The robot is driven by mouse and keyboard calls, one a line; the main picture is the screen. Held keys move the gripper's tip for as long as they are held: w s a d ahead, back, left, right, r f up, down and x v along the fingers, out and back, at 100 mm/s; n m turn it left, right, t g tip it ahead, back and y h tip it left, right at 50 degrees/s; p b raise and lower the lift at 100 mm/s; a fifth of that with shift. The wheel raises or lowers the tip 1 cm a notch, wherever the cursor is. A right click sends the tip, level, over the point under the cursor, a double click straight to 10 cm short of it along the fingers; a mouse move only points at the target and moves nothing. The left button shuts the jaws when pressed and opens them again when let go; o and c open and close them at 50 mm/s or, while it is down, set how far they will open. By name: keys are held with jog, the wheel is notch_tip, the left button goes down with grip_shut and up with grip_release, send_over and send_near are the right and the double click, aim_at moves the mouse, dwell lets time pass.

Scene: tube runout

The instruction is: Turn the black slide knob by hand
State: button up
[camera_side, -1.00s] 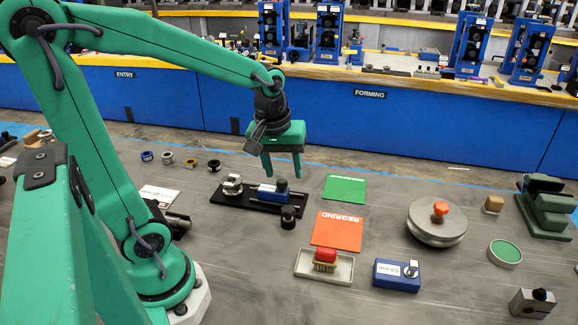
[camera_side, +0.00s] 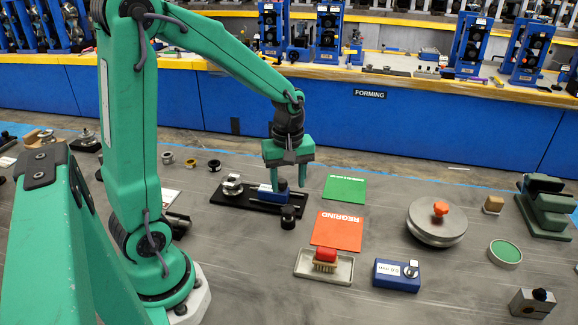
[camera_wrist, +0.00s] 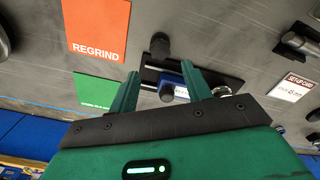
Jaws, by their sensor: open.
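The black slide knob (camera_side: 288,217) is a short, dark, upright-looking cylinder at the near right end of a slide fixture with a black base (camera_side: 226,200). The knob also shows in the wrist view (camera_wrist: 160,44), just beyond my fingertips. A blue block (camera_side: 266,195) with a white label sits on the base, and a metal clamp-like part (camera_side: 232,185) stands at its left. My gripper (camera_side: 289,185) is open, pointing down above the right end of the fixture, behind the knob in the side view. In the wrist view my gripper (camera_wrist: 160,70) has nothing visibly held between its fingers.
A green card (camera_side: 345,189) and an orange REGRIND card (camera_side: 338,230) lie to the right. A tray with a red-handled brush (camera_side: 325,260), a blue gauge box (camera_side: 396,275) and a round plate with an orange knob (camera_side: 437,222) stand farther right. Small rings lie behind left.

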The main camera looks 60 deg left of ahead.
aim_at(288, 209)
jog(key=shift+f, duration=3.8)
jog(key=shift+c, duration=0.4)
jog(key=c, duration=0.7)
